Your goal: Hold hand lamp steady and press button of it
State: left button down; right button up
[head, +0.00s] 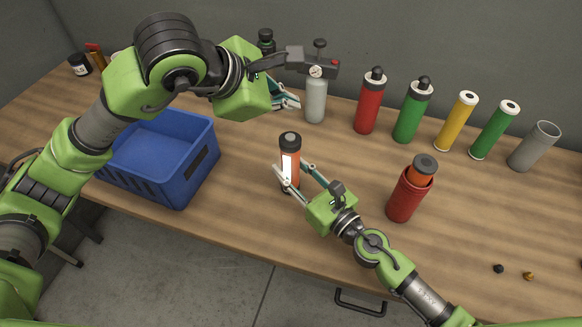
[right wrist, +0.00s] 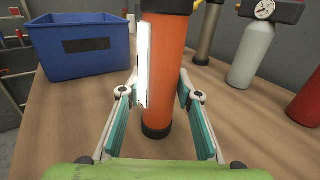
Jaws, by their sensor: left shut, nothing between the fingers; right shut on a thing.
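The hand lamp (head: 289,150) is an orange cylinder with a black cap, a black foot and a white light strip on its side. It stands upright on the wooden table. My right gripper (head: 293,174) is shut on its body from the front right. The right wrist view shows the lamp (right wrist: 170,80) between the two fingers, with its top out of frame. I cannot make out the button. My left gripper (head: 292,101) is shut and empty, above the table behind the lamp and apart from it.
A blue crate (head: 207,168) stands left of the lamp. A grey bottle with a gauge (head: 315,100), red and green bottles and several tubes line the back. A red holder with an orange cylinder (head: 408,195) stands to the right. Small nuts lie at the front right.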

pick_arm(q)
jog(key=shift+r, duration=0.2)
pick_arm(e)
jog(key=o, duration=1.3)
jog(key=shift+s, duration=0.1)
